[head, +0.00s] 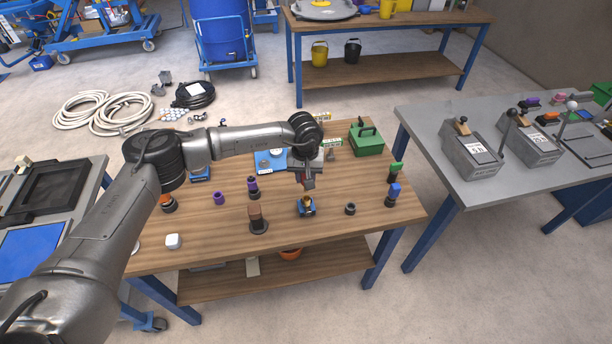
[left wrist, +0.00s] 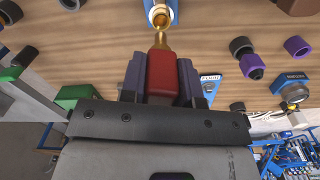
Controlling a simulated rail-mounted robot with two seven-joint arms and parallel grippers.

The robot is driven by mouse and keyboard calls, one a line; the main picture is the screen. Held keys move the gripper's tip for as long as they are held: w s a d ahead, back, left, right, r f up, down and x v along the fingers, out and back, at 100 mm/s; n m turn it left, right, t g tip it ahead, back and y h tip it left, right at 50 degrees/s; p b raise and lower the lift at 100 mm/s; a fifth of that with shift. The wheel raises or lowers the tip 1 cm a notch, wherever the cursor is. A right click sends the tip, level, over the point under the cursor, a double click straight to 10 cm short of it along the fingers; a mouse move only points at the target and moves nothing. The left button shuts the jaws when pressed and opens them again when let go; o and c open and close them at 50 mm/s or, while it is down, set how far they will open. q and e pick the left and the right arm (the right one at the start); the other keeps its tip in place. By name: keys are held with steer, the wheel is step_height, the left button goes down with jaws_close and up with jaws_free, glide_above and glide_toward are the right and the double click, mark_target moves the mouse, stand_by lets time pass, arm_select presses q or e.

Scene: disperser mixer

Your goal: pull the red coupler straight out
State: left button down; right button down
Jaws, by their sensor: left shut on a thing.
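The red coupler (left wrist: 162,72) is between the two fingers of my left gripper (left wrist: 161,80), which is shut on it. Its brass tip points at a brass fitting (left wrist: 160,17) at the top of the left wrist view. I cannot tell whether the tip is still inside the fitting or just clear of it. In the head view the coupler (head: 309,184) is under my left gripper (head: 307,178), above a small blue base (head: 306,208) with the brass part on the wooden table. My right gripper is not in view.
Near the blue base on the wooden table (head: 205,245) stand a brown-topped plug (head: 257,218), a dark ring (head: 350,209) and purple pieces (head: 252,184). Green (head: 395,171) and blue-topped (head: 393,192) pieces stand at the right edge. A green case (head: 365,140) is behind.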

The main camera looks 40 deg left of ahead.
arm_select(q)
steer(key=shift+r, duration=0.15)
steer(key=shift+r+p, duration=1.3)
steer(key=shift+r, duration=0.55)
steer(key=shift+f, duration=0.1)
